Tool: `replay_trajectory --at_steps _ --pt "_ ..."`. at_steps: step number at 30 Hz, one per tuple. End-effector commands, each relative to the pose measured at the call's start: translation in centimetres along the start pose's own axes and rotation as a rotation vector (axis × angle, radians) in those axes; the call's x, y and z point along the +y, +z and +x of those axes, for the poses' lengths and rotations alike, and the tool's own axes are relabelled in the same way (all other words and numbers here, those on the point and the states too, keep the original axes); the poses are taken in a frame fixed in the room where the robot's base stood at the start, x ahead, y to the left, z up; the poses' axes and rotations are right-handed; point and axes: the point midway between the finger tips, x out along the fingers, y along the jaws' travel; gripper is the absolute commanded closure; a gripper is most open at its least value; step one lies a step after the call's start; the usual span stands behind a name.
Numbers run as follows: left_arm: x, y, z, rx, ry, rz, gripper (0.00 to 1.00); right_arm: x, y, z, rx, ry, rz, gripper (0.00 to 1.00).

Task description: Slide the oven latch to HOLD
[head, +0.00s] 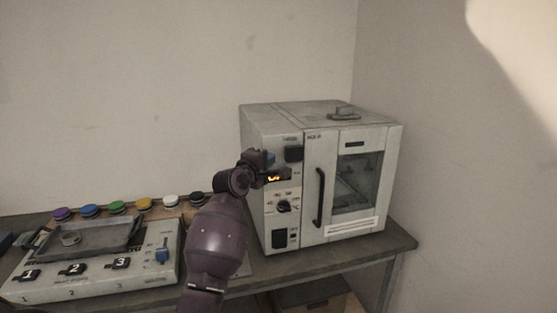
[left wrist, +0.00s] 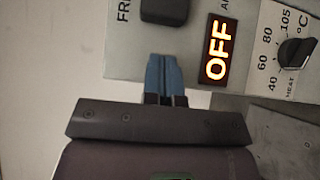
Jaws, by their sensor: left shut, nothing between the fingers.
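The white oven (head: 370,227) stands on the bench, its front panel facing me. A black latch block (head: 294,153) sits high on the panel's left part; it also shows in the left wrist view (left wrist: 165,10), cut by the top edge. A label starting "FR" (left wrist: 124,11) is beside it; the rest of the label is out of frame. My left gripper (head: 271,158) is at the panel's left side in the head view. Its blue fingertips (left wrist: 165,74) are shut and empty, apart in the picture from the block. I cannot tell how close they are to the panel. My right gripper is not in view.
A lit display (left wrist: 217,50) reads "OFF", beside a heat dial (left wrist: 296,51). The oven door has a black vertical handle (head: 320,197). A control box (head: 100,285) with a grey tray (head: 82,237) stands left on the bench, several coloured knobs behind it.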

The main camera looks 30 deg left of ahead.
Motion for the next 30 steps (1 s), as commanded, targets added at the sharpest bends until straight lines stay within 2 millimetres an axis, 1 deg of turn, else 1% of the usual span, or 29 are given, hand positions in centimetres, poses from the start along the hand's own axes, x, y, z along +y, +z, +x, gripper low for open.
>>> replay_trajectory --at_steps 1,6,10,22,27,30 --pt "0.1 0.8 0.6 -0.003 0.001 -0.002 1.00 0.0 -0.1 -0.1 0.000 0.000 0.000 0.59" --pt "0.1 1.9 1.7 -0.002 0.001 -0.001 1.00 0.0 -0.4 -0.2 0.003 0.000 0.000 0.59" --pt "0.0 2.3 2.1 -0.002 0.000 -0.001 1.00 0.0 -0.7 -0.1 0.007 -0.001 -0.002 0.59" --pt "0.1 2.6 2.4 -0.002 0.000 -0.002 1.00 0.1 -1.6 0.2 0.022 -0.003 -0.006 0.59" --pt "0.3 4.3 4.1 -0.003 0.000 -0.004 1.00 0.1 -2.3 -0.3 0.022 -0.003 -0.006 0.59" --pt "0.2 5.1 4.8 -0.002 0.000 -0.002 1.00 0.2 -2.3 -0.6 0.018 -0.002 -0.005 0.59"
